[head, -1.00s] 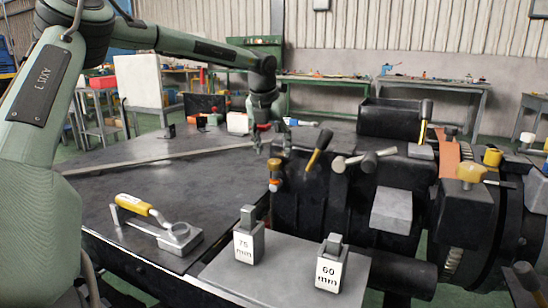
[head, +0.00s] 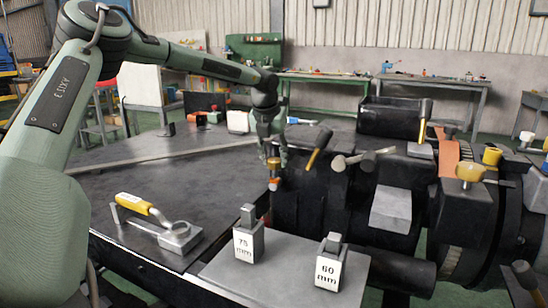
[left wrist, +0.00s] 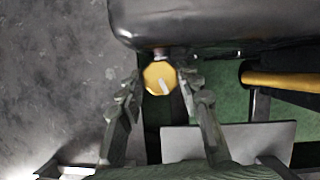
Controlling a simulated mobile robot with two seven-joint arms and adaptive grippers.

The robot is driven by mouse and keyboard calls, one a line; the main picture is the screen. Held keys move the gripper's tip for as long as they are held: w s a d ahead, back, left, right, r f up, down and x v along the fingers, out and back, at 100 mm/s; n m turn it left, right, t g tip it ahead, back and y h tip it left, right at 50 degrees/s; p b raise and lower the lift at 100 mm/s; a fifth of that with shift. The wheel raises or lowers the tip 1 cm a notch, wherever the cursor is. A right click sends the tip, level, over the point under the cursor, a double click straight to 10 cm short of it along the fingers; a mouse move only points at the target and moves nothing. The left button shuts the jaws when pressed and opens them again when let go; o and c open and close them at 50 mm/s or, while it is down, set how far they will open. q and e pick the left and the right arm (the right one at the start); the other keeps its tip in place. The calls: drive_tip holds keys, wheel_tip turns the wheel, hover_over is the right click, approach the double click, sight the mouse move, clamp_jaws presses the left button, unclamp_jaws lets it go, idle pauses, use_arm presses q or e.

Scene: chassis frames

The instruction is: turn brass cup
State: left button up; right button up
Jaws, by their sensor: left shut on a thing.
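The brass cup (left wrist: 160,78) shows in the left wrist view as a yellow, many-sided cap with a pale pointer mark, at the edge of a dark machine body. It sits between the two fingers of my left gripper (left wrist: 158,88), which is shut on it. In the head view my left gripper (head: 273,155) reaches down from above onto the cup (head: 274,163) at the near left end of the dark machine. The fingers partly hide the cup there. My right gripper is not in view.
A black-headed hammer (head: 318,148) and other handles stand close to the right of the gripper. Blocks marked 75 mm (head: 248,240) and 60 mm (head: 330,268) stand on a grey plate in front. A yellow-handled tool (head: 160,223) lies on the dark table, which is mostly clear.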

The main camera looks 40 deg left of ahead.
use_arm(q)
drive_tip(key=shift+m, duration=0.4)
drive_tip(key=shift+c, duration=0.3)
drive_tip(key=shift+a+m+t+h+b, duration=0.1)
drive_tip(key=shift+m+t+h+b, duration=0.35)
drive_tip(key=shift+m, duration=0.65)
drive_tip(key=o, duration=1.2)
drive_tip(key=shift+c, duration=0.2)
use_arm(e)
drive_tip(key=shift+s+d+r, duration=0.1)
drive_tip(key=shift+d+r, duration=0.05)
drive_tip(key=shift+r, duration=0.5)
use_arm(q)
drive_tip(key=shift+r, duration=0.15)
drive_tip(key=a+v, duration=0.1)
drive_tip(key=v, duration=1)
drive_tip(key=shift+d+r, duration=0.45)
drive_tip(key=shift+d, duration=0.05)
drive_tip(key=shift+f, duration=0.1)
